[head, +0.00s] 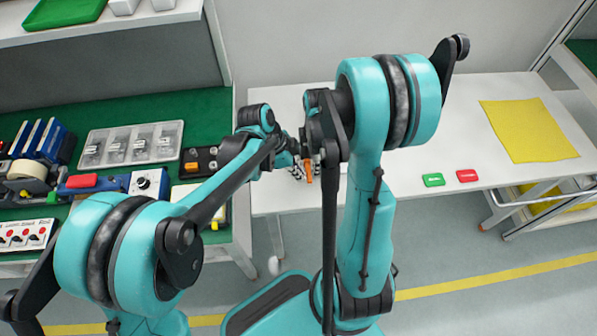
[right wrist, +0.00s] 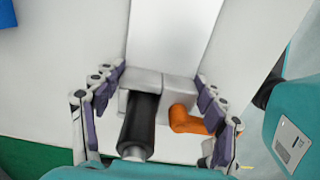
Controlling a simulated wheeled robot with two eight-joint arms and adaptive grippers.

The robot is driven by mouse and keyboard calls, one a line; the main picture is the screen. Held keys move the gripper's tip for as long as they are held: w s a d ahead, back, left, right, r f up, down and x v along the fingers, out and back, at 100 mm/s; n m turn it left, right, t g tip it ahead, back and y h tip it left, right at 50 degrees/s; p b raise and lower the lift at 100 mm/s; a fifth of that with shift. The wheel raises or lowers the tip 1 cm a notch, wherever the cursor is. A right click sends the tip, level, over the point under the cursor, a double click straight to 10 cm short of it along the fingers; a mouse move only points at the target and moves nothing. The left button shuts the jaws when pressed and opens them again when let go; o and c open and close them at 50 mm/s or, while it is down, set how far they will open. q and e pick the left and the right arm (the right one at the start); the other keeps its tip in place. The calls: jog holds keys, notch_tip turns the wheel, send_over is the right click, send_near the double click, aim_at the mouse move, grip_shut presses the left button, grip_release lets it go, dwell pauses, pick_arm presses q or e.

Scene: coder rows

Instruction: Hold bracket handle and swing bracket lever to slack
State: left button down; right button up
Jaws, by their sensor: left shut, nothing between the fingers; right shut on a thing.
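The bracket (right wrist: 160,88) is a grey block with a black cylindrical handle (right wrist: 137,125) and an orange lever (right wrist: 190,120) beside it, in the right wrist view. The lever points sideways to the right of the handle. In the head view the orange lever (head: 308,173) shows small below the grippers. My right gripper (right wrist: 160,80) has its fingers on both sides of the bracket and is shut on it. My left gripper (head: 291,156) is shut and empty, just left of the lever. The arms hide most of the bracket in the head view.
The bracket is at a white table (head: 430,130). A yellow cloth (head: 528,130), a green block (head: 433,180) and a red block (head: 467,176) lie to the right. A green bench on the left holds a parts tray (head: 130,145) and control boxes. Both arms are close together.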

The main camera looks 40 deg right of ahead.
pick_arm(q)
jog(key=w+a, duration=0.1)
jog(key=a, duration=0.1)
jog(key=w+a+r, duration=0.1)
jog(key=a, duration=0.1)
jog(key=shift+w, duration=0.2)
pick_arm(e)
jog(key=o, duration=1.8)
pick_arm(q)
jog(key=v, duration=0.8)
jog(key=shift+r, duration=0.4)
jog(key=shift+s+a, duration=0.1)
pick_arm(e)
notch_tip(320, 180, up, 12)
